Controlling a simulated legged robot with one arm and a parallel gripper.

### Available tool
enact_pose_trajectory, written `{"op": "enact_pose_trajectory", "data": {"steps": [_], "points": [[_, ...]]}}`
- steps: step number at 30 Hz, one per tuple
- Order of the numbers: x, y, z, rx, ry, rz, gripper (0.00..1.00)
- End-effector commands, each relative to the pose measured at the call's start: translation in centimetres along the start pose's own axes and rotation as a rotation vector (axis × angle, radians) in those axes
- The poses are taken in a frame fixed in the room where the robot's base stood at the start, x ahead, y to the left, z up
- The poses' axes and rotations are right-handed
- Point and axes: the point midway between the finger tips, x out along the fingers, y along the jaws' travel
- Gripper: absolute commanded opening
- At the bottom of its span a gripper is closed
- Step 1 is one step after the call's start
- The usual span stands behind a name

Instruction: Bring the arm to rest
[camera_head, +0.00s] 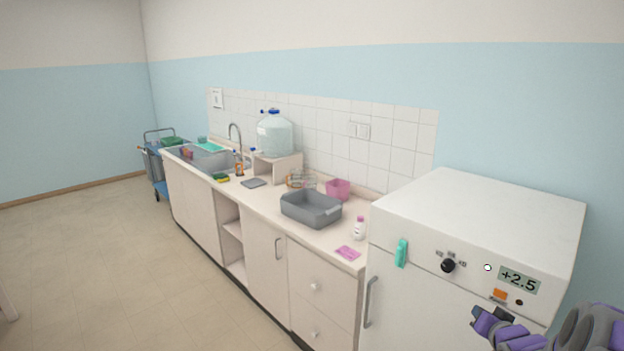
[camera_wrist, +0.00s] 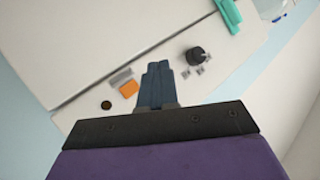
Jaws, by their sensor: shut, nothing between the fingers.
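My gripper (camera_head: 481,318) shows at the lower right of the head view, in front of the upper front of a white fridge (camera_head: 470,210). In the wrist view the gripper (camera_wrist: 158,68) has its fingers together with nothing between them. Behind the fingers are the fridge's control panel (camera_wrist: 215,85), a black knob (camera_wrist: 195,56) and an orange switch (camera_wrist: 129,89). The gripper appears close to the panel, but I cannot tell whether it touches.
A counter (camera_head: 262,200) runs left from the fridge, with a grey basin (camera_head: 311,209), pink cup (camera_head: 338,189), small bottle (camera_head: 358,228) and water jug (camera_head: 275,135). A blue trolley (camera_head: 153,168) stands at the far end.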

Motion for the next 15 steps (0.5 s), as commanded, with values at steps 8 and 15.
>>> {"op": "enact_pose_trajectory", "data": {"steps": [8,15], "points": [[-5.7,-5.3,2.9,-0.195,-0.263,0.22,0.0],[-14.3,-9.2,7.7,-0.308,-0.539,0.335,0.0]]}}
